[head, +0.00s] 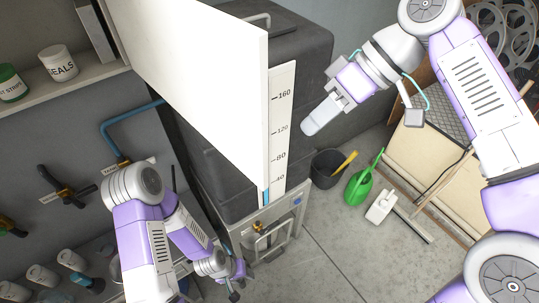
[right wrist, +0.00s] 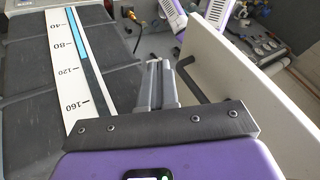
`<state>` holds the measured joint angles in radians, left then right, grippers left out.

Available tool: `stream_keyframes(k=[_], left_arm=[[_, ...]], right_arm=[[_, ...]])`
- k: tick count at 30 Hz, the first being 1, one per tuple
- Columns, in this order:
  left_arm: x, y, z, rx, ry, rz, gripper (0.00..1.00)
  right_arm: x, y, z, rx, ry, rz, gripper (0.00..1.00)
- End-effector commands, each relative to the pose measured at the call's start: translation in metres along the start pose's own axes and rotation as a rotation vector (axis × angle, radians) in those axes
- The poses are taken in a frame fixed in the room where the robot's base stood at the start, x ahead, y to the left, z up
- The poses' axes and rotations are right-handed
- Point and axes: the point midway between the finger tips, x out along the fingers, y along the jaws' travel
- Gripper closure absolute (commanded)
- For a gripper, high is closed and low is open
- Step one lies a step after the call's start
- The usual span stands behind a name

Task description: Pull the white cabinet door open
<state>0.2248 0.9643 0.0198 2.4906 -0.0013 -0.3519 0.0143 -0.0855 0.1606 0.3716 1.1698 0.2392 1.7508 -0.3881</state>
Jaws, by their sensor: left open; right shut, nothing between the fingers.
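The white cabinet door (head: 195,65) is a large flat panel at upper middle in the head view, standing out at an angle from the shelf side. Its thin edge and face also show at right in the right wrist view (right wrist: 245,75), with a dark bar handle (right wrist: 190,78) on the face, partly hidden by my gripper's mount. My right gripper (head: 308,128) is shut and empty, to the right of the door and apart from it. Its fingers (right wrist: 158,82) point past the handle. My left gripper (head: 236,284) is open and low, below the door, partly hidden by its arm.
A dark tank (head: 300,45) with a white scale (head: 281,120) stands close beside the door. A shelf (head: 70,88) holds jars at left. A black bucket (head: 326,170) and green watering can (head: 362,185) are on the floor. Clear floor lies at bottom centre.

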Motion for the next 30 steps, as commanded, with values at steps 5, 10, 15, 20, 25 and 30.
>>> stream_keyframes(k=[5, 10, 15, 20, 25, 30], left_arm=[[0.01, -0.004, 0.0, 0.0, 0.0, 0.0, 0.57], [0.014, -0.005, -0.001, 0.0, 0.0, 0.0, 0.57], [0.012, -0.004, 0.0, 0.0, 0.0, 0.0, 0.57], [0.01, -0.004, 0.0, 0.0, 0.0, 0.0, 0.57], [0.01, -0.004, 0.0, 0.0, 0.0, 0.0, 0.57], [0.01, -0.004, 0.0, 0.0, 0.0, 0.0, 0.57]], right_arm=[[0.04, 0.001, 0.002, 0.001, -0.004, -0.001, 1.0], [0.076, 0.001, 0.001, 0.001, -0.005, -0.002, 1.0], [0.091, -0.018, 0.0, -0.001, 0.0, 0.002, 1.0], [0.099, -0.031, 0.0, 0.001, 0.0, 0.001, 1.0], [0.101, -0.035, 0.0, 0.003, 0.001, 0.001, 1.0], [0.101, -0.035, 0.0, 0.003, 0.001, 0.001, 1.0]])
